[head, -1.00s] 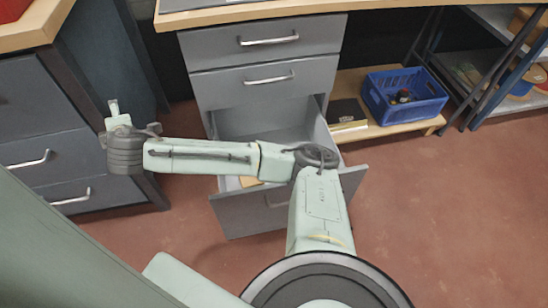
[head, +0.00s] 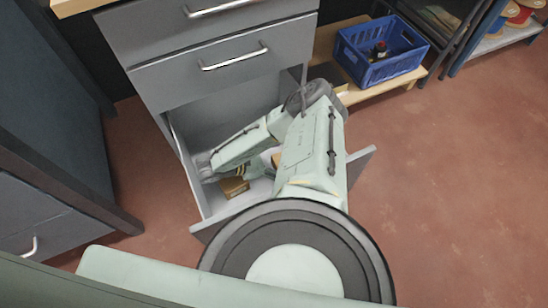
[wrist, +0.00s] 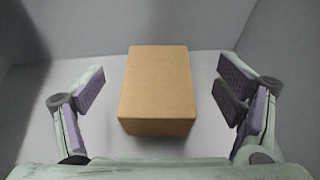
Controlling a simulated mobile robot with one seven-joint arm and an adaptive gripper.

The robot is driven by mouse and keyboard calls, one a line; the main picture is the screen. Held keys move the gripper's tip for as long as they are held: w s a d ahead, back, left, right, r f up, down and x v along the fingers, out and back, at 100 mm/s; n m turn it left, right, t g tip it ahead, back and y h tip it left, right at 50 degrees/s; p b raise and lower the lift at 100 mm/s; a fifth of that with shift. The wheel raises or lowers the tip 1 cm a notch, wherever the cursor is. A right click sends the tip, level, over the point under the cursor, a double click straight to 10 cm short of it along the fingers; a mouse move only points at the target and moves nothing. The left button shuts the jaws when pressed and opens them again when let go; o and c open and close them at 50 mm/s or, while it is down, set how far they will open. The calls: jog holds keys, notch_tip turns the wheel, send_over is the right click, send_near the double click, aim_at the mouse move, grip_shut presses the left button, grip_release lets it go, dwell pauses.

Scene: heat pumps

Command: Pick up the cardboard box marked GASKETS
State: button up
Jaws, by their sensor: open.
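A plain brown cardboard box (wrist: 158,88) lies on the drawer floor in the wrist view, between and beyond my gripper's fingers. No GASKETS marking can be read on the faces I see. My gripper (wrist: 160,86) is open and empty, with a gap between each purple-padded finger and the box. In the head view, my arm reaches down into the open drawer (head: 200,205), and a small brown box (head: 233,187) lies near its front left. My arm hides part of the drawer, and a brown patch (head: 276,159) shows beside it.
Drawer walls close in around my gripper. Two closed drawers (head: 215,60) are above the open one. A blue crate (head: 382,50) stands on a low wooden shelf to the right. Another cabinet (head: 50,150) is on the left. The red floor (head: 450,190) at right is clear.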

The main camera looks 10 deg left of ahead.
jog(key=b+x, duration=0.3)
jog(key=x, duration=0.4)
jog(key=shift+w+d+f+b, duration=0.1)
jog(key=shift+d+f+b, duration=0.05)
jog(key=shift+b, duration=0.2)
jog(key=shift+w+d, duration=0.2)
jog(key=shift+d, duration=0.05)
jog(key=c, duration=1.3)
